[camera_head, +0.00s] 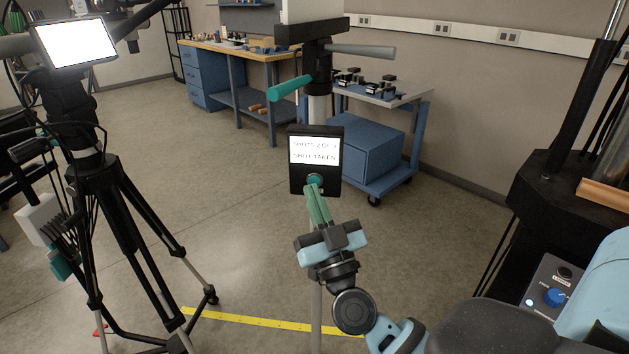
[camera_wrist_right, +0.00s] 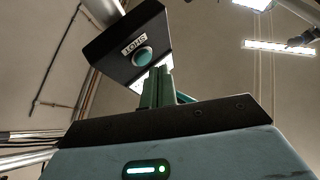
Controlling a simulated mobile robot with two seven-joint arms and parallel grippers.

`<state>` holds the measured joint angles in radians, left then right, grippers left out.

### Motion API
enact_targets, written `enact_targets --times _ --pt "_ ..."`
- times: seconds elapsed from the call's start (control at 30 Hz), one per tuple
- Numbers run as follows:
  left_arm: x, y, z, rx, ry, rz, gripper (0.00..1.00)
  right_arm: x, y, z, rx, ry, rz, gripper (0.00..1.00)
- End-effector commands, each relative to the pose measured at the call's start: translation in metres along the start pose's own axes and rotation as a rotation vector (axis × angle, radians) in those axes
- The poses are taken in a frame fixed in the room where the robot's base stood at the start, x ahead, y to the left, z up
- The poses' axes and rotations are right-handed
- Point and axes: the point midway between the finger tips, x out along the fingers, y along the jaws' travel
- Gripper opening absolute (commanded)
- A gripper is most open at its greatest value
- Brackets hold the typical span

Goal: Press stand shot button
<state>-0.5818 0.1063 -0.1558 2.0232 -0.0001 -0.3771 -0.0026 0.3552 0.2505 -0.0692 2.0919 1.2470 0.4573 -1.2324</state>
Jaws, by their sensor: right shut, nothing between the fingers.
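The stand (camera_head: 317,107) is a grey pole with a black control box (camera_head: 297,184) on it. The box's screen (camera_head: 315,150) reads "SHOTS 2 OF 3" and "SHOT TAKEN". Below the screen is the round teal shot button (camera_head: 314,180); in the right wrist view the button (camera_wrist_right: 142,56) sits under a "SHOT" label. My right gripper (camera_head: 314,192) is shut and empty, its green fingers pointing up at the button. The fingertips are at the button's lower edge in the head view; I cannot tell whether they touch it. My left gripper is not in view.
A black tripod (camera_head: 110,180) with a lit white panel (camera_head: 75,42) stands at the left. A blue cart (camera_head: 362,150) and a workbench (camera_head: 240,50) stand behind. A black machine (camera_head: 550,200) with a control panel is at the right. A yellow tape (camera_head: 260,320) lies on the floor.

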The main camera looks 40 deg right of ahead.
Motion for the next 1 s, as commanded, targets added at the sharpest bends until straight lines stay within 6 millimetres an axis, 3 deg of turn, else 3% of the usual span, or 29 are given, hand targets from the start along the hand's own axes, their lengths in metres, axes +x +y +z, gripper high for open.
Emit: enact_targets --times 0.7,1.0 --pt "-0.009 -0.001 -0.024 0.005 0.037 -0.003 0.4 -0.033 -0.024 -0.025 0.001 -0.001 0.0 0.0" --pt "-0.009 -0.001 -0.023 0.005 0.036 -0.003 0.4 -0.035 -0.026 -0.025 0.0 0.0 0.0 0.0"
